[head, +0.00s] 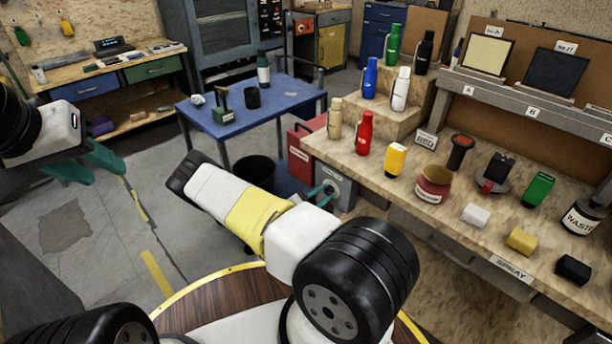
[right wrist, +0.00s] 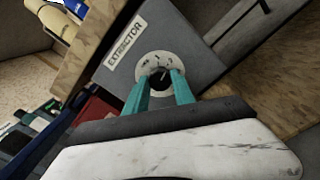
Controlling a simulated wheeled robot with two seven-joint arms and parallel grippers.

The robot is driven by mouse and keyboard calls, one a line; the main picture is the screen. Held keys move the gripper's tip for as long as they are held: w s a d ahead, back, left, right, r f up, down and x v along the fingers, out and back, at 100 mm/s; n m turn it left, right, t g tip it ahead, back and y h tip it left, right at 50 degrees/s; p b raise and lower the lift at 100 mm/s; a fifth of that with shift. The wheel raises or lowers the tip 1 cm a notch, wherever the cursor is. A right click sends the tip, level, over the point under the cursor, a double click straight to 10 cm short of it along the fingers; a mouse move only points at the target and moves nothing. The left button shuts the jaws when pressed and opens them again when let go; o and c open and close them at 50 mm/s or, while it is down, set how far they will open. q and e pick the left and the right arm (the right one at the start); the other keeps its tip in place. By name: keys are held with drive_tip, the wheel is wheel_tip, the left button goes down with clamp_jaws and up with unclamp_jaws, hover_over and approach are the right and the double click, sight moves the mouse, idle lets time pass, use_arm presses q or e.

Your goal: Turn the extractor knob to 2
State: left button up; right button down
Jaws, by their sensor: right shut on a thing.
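The extractor (head: 329,183) is a grey box with a knob, mounted low under the left end of the workbench. In the right wrist view its label reads EXTRACTOR (right wrist: 127,50). A pale round dial with small marks surrounds the black knob (right wrist: 160,80). My right gripper (right wrist: 161,84) is shut on the knob, its teal fingers on either side of it. In the head view the right gripper (head: 323,190) reaches the front of the box. The dial digits are too small to read surely, and the fingers hide the lower dial. My left gripper (head: 100,163) is open and empty at the left.
The workbench (head: 390,213) above the extractor bears several bottles, blocks and a waste pot (head: 583,219). A red box (head: 300,160) stands just left of the extractor. A blue table (head: 290,100) and a black bin (head: 254,172) are further left. Floor at the left is clear.

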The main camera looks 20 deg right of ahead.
drive_tip(key=shift+m, duration=0.5)
drive_tip(key=shift+f, duration=0.1)
drive_tip(key=c, duration=1.1)
unclamp_jaws()
drive_tip(key=shift+o, duration=0.2)
drive_tip(key=shift+a, duration=0.1)
drive_tip(key=v, duration=0.7)
drive_tip(key=shift+s+a, duration=0.15)
drive_tip(key=shift+a, duration=0.15)
